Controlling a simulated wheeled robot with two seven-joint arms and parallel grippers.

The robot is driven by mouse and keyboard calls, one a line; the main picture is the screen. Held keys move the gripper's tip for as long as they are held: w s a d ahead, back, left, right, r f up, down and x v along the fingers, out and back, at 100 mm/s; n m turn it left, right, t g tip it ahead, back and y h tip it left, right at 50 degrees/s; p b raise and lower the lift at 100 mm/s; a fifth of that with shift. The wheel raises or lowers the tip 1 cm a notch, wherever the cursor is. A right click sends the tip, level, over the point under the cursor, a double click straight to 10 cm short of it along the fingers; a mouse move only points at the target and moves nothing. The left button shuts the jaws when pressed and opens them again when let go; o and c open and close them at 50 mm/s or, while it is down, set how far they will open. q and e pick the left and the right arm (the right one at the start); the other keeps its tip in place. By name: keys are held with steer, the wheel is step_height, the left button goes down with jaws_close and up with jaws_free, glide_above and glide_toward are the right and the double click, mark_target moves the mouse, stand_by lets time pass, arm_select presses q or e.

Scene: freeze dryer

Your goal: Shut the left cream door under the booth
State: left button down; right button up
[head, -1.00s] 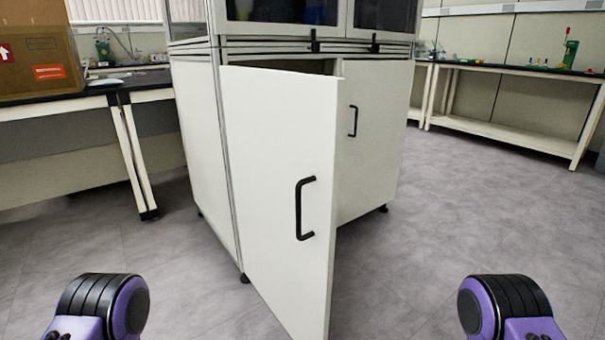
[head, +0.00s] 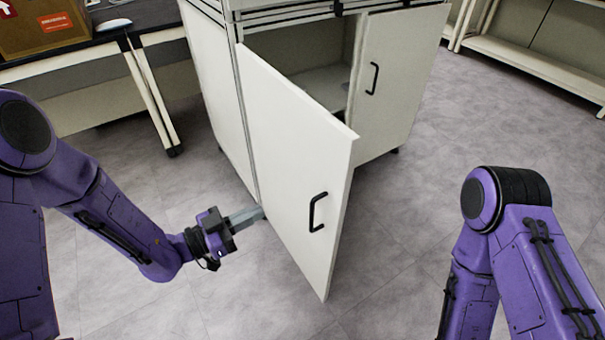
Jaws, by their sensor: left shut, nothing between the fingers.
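The left cream door (head: 285,150) under the booth (head: 205,75) stands wide open, swung out toward me. Its black handle (head: 317,212) is on the face turned to me, near the free edge. My left gripper (head: 258,214) is shut and empty, low at the left of the door near its hinge side. I cannot tell whether its fingertips touch the door. My right arm reaches down at the right, and its gripper is out of the picture.
The right cream door (head: 395,75) is shut, with its own black handle (head: 374,78). A dark-topped bench (head: 75,60) with a cardboard box (head: 42,25) stands at the left. A white shelf bench (head: 540,60) is at the back right. Grey floor is clear around the door.

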mark_target(314, 187)
arm_select(q)
steer(key=x, duration=1.3)
steer(key=shift+d+f+p, duration=0.15)
steer(key=shift+f+p, duration=0.1)
steer(key=shift+p, duration=0.05)
steer(key=shift+w, duration=0.1)
